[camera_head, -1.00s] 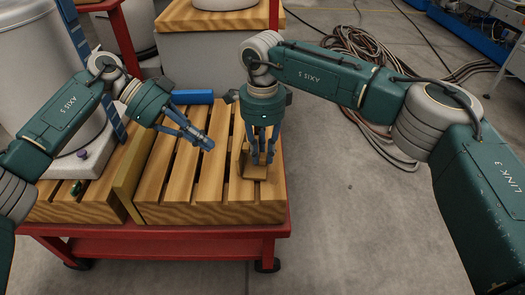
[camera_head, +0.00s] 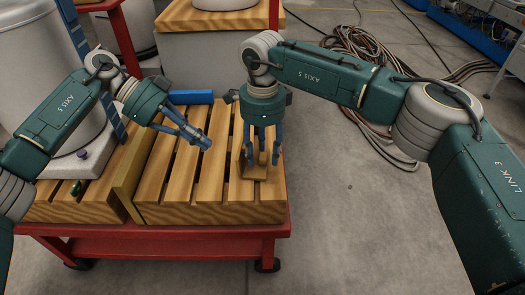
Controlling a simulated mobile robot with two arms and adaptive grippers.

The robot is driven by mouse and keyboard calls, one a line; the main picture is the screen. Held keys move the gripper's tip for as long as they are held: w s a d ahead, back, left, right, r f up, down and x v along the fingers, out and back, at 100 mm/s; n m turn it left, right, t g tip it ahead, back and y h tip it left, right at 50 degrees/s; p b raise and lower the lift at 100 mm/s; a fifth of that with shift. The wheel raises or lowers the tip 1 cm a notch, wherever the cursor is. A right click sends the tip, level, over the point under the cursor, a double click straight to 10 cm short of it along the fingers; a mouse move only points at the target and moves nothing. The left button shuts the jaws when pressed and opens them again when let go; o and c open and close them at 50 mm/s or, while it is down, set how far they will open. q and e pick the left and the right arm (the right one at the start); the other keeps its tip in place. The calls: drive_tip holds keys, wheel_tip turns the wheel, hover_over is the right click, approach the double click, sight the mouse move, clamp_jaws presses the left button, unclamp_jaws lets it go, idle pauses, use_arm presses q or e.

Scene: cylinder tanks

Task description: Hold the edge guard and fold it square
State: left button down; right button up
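The edge guard (camera_head: 257,172) is a brown angled piece on the slatted wooden pallet (camera_head: 210,210), near its right side. One part stands up and another lies along the slats; my fingers hide some of it. My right gripper (camera_head: 263,158) points down over the edge guard with its blue fingers spread, one on each side of the upright part. I cannot tell whether they touch it. My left gripper (camera_head: 208,143) hangs above the middle of the pallet, left of the edge guard. It holds nothing that I can see, and its finger gap is unclear.
The pallet rests on a red cart (camera_head: 165,247). A blue block (camera_head: 190,97) lies at its back edge. A grey cylinder tank (camera_head: 45,75) stands at the left. Cables (camera_head: 375,75) lie on the floor at the back right. The floor right of the cart is clear.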

use_arm(q)
drive_tip(key=shift+s+f, duration=0.1)
use_arm(e)
wheel_tip(320, 180, up, 12)
idle(0.5)
